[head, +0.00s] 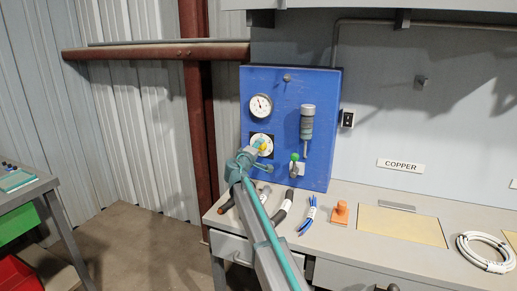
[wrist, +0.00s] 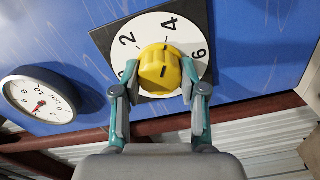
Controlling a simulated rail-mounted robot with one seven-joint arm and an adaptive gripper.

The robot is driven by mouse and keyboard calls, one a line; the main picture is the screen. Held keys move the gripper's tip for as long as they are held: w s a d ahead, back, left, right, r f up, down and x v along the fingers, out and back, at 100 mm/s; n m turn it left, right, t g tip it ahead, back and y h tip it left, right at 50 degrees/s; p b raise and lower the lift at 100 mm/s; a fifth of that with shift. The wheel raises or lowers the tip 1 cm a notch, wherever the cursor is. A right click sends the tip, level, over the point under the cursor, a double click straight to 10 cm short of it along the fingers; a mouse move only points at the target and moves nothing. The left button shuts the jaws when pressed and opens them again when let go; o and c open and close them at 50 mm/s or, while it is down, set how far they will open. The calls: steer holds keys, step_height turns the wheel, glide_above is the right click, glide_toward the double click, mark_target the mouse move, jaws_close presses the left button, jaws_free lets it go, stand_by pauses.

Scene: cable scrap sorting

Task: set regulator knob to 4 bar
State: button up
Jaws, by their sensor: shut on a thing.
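The yellow regulator knob (wrist: 160,70) sits at the centre of a white dial on a black square plate. The dial (wrist: 147,27) shows the numerals 2, 4 and 6 in the wrist view, with 4 just above the knob. A short dark line marks the knob's face; its exact reading is unclear. My gripper (wrist: 159,76) is shut on the knob, one finger on each side. In the head view my gripper (head: 256,152) reaches the dial (head: 261,139) on the blue panel (head: 285,88), partly hiding the knob.
A round bar gauge (wrist: 39,96) with a red needle is left of the dial in the wrist view; it also shows in the head view (head: 261,106). Cable pieces (head: 283,209) lie on the bench below.

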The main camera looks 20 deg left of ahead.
stand_by(0.3)
steer(key=o, duration=1.1)
steer(key=shift+o, duration=0.2)
steer(key=shift+s, duration=0.1)
steer(key=s, duration=1.2)
steer(key=shift+f, duration=0.1)
